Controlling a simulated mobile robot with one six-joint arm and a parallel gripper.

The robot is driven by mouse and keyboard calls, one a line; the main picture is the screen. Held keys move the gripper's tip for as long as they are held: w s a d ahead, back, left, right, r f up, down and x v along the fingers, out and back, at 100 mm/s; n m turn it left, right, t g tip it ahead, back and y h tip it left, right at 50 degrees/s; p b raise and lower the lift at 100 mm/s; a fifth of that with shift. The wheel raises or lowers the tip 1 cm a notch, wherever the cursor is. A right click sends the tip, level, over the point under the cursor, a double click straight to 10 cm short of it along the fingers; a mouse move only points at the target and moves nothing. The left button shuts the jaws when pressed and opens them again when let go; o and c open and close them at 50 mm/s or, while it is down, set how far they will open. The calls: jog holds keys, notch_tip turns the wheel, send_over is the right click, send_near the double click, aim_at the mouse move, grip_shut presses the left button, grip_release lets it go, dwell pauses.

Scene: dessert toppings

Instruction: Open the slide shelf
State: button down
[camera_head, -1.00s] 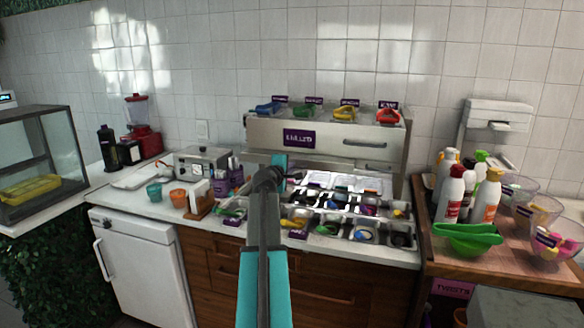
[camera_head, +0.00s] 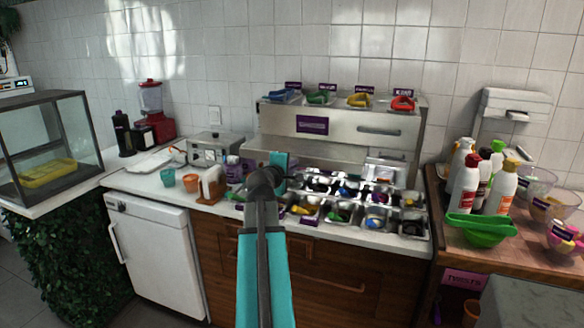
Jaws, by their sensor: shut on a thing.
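The steel shelf unit (camera_head: 345,146) stands against the tiled wall behind the topping trays. Its front panel has a purple label and a bar handle (camera_head: 380,131) on the right. My gripper (camera_head: 279,162) is at the lower left of this panel, well left of that bar handle. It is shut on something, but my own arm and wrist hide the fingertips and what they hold. I cannot tell whether the shelf is open.
Topping trays (camera_head: 338,213) with several scoops fill the counter below the unit. A napkin holder (camera_head: 211,187) and cups (camera_head: 191,182) stand to the left. Bottles (camera_head: 467,187) and a green bowl (camera_head: 481,231) stand on the wooden counter at right.

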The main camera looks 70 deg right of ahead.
jog(key=c, duration=1.9)
grip_release()
jog(key=shift+o, duration=0.2)
jog(key=shift+a, duration=0.15)
jog(key=b+v, duration=0.3)
jog(key=v, duration=0.5)
jog(key=shift+a, duration=0.2)
jog(key=shift+a, duration=0.1)
